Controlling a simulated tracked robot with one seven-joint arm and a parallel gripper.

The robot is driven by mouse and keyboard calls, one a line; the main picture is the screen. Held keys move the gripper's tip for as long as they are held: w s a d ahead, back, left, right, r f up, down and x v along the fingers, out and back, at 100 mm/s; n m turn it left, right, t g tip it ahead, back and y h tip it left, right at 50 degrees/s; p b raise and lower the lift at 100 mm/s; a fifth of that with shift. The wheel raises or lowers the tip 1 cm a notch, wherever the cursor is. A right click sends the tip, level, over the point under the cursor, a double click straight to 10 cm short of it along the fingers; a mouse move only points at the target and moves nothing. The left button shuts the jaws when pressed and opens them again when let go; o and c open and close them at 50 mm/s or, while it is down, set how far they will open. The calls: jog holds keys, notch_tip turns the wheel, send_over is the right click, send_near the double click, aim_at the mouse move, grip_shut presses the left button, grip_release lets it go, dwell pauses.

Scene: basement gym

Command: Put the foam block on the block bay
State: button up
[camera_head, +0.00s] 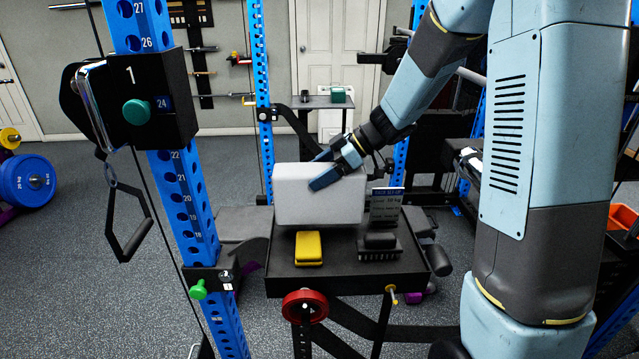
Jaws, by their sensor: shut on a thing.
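A large pale grey-white block (318,198), which I take for the foam block, is in my gripper (324,168). One blue finger lies across its near face and the other reaches over its far side. The block looks level over the back of a black tray table (345,279). I cannot tell whether its underside touches the table. No spot is clearly readable as the block bay.
A yellow block (308,248) lies on the table in front of the held block. A black brush-like item (380,246) and a small sign (386,205) stand to its right. Blue rack posts (185,200) flank the table. A shelf with a green box (338,95) is behind.

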jog(key=shift+w+f, duration=0.2)
jog(key=shift+f, duration=1.6)
jog(key=o, duration=1.4)
jog(key=shift+f, duration=0.1)
